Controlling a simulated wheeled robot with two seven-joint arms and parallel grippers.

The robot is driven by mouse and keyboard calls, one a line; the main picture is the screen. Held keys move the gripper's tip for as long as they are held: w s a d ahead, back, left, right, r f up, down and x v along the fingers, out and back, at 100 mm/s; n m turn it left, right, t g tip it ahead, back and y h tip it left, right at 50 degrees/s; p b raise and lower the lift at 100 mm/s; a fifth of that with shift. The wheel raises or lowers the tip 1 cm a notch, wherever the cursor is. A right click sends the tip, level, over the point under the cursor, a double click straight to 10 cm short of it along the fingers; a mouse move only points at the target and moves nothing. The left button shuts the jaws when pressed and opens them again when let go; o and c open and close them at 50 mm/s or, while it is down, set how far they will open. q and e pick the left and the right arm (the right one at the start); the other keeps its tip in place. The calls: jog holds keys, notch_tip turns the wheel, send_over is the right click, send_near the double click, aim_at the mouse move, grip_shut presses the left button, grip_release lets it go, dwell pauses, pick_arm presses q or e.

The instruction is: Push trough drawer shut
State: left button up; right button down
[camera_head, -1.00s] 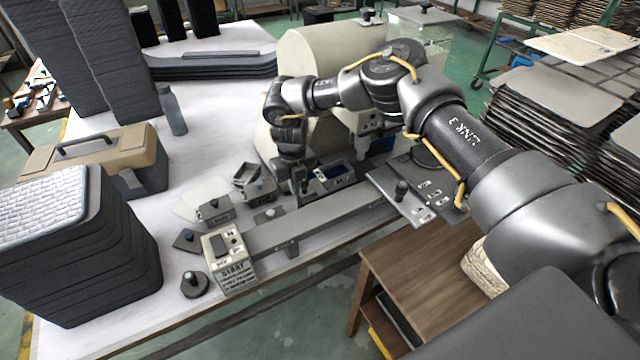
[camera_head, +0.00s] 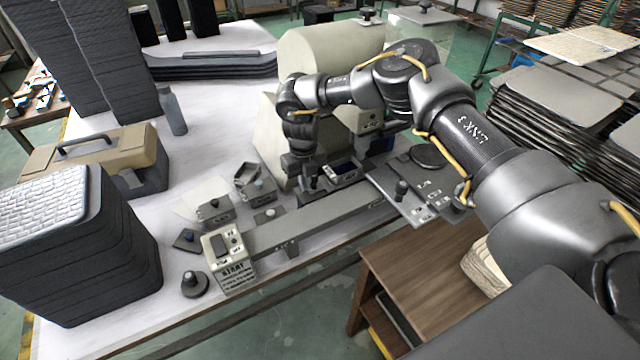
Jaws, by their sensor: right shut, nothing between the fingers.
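The trough drawer (camera_head: 345,179) is a small grey open-topped box with a dark blue inside. It sits beside the cream machine (camera_head: 360,118), above the long grey rail. My right gripper (camera_head: 312,185) points down at the drawer's left end, with its fingers shut and empty. The fingertips look to be against or very close to that end; contact is hard to tell. My right arm reaches in from the right and hides part of the machine. My left gripper is not in view.
The long grey rail (camera_head: 315,213) with a START box (camera_head: 232,272) runs along the table's front edge. Small grey bins (camera_head: 214,211) and a knobbed weight (camera_head: 194,284) stand to the left. Dark plates with a knob (camera_head: 402,190) lie to the right.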

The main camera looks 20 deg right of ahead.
aim_at(315, 178)
jog(key=shift+d, duration=0.1)
jog(key=shift+w+d, duration=0.1)
jog(key=shift+d, duration=2.05)
jog(key=shift+a, duration=0.65)
jog(key=shift+r+p, duration=2.75)
jog(key=shift+r, duration=0.8)
jog(key=shift+f, duration=0.1)
